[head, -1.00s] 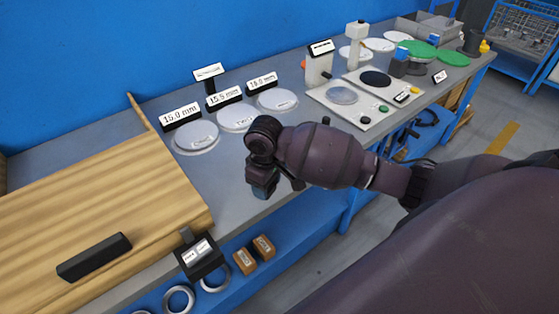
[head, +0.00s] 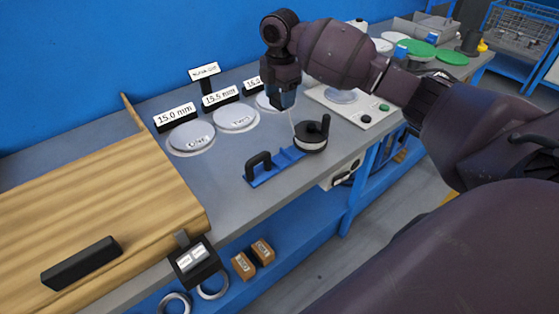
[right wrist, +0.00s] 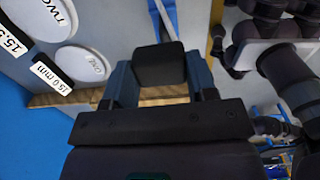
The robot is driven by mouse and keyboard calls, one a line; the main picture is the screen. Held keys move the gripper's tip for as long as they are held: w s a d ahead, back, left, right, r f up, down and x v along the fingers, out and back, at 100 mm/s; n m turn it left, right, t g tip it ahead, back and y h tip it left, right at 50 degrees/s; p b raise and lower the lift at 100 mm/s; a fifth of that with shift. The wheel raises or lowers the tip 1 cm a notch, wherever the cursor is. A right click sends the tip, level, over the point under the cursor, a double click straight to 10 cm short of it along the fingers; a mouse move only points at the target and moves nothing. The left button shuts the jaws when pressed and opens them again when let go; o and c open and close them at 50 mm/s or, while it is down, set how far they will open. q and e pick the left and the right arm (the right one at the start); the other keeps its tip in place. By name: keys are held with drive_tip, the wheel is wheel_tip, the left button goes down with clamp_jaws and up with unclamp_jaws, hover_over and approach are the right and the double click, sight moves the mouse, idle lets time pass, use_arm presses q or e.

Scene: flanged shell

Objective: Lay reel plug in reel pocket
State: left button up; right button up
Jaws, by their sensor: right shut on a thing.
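My right gripper (head: 283,102) is above the bench and points down. In the right wrist view, it is shut on a black block (right wrist: 160,66), probably the reel plug; the fingers hide the block in the head view. A thin pale line runs from the gripper down to a dark reel (head: 310,142) with a crank knob. The reel stands at the right end of a blue base (head: 270,174) with a black handle (head: 259,166). I cannot make out the reel pocket clearly. My left gripper is not in view.
Pale discs (head: 236,118) with size signs (head: 220,97) stand behind the blue base. A wooden board (head: 90,205) with a black bar (head: 82,263) lies at left. A white panel (head: 372,108) with buttons is at right. Bare grey bench surrounds the base.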

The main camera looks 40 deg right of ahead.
drive_tip(key=b, duration=0.2)
approach(280, 161)
drive_tip(key=shift+d, duration=0.1)
wheel_tip(280, 161, down, 6)
drive_tip(key=shift+f+b, duration=0.1)
drive_tip(key=shift+b, duration=0.35)
drive_tip(key=shift+f, duration=0.1)
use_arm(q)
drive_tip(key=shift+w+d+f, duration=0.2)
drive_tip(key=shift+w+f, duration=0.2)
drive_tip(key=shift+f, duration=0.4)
use_arm(e)
drive_tip(key=o, duration=1)
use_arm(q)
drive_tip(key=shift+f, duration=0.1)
